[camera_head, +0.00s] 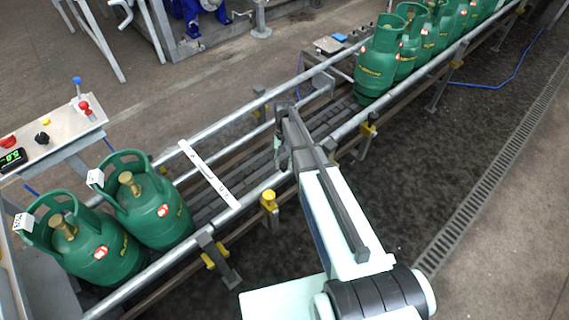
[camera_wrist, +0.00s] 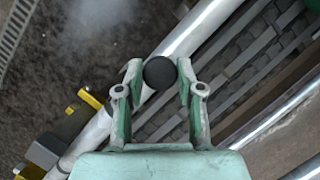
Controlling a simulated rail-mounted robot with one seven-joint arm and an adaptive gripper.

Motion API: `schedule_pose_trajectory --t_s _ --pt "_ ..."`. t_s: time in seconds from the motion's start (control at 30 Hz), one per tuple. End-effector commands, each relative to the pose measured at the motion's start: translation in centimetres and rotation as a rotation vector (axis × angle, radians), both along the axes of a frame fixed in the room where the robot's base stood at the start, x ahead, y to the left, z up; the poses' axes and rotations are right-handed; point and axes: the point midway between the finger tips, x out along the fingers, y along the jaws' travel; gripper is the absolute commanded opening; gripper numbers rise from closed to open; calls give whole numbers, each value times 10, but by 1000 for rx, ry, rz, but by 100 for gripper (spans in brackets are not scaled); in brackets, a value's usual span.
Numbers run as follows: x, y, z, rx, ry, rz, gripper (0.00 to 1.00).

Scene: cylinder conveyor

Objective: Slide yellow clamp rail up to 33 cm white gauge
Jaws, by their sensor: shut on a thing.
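The white gauge (camera_head: 210,173) is a flat marked bar lying across the conveyor, from the far grey tube rail (camera_head: 255,105) to the near tube rail (camera_head: 270,183). Yellow clamps (camera_head: 269,200) sit along the near rail; one shows in the wrist view (camera_wrist: 90,98), left of my fingers. My gripper (camera_head: 283,150) is over the conveyor, right of the gauge, partly hidden by my arm. In the wrist view my gripper (camera_wrist: 160,72) is shut on a round dark knob (camera_wrist: 160,73) between its fingertips. What the knob is fixed to is hidden.
Green gas cylinders (camera_head: 155,210) stand on the belt at lower left, and several more (camera_head: 378,65) at upper right. The belt between is empty. A control panel (camera_head: 50,135) stands at left. A floor drain grate (camera_head: 490,175) runs along the right.

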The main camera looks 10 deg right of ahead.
Motion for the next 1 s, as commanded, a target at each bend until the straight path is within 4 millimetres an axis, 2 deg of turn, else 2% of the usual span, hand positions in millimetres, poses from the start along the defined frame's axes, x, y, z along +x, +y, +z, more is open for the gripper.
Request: schedule_pose_trajectory --t_s 0.03,0.13,0.4,0.43,0.47,0.5,0.83,1.0 --pt "14 5 0 5 -8 1 0" --pt "26 12 0 6 -9 1 0" --pt "27 14 0 6 -11 -2 0" --pt "27 14 0 6 -11 -1 44" --pt "27 14 0 6 -11 -2 54" --pt "27 13 0 6 -11 -2 61" --pt "26 12 2 4 -8 0 61" --pt "31 11 15 4 -8 0 61"
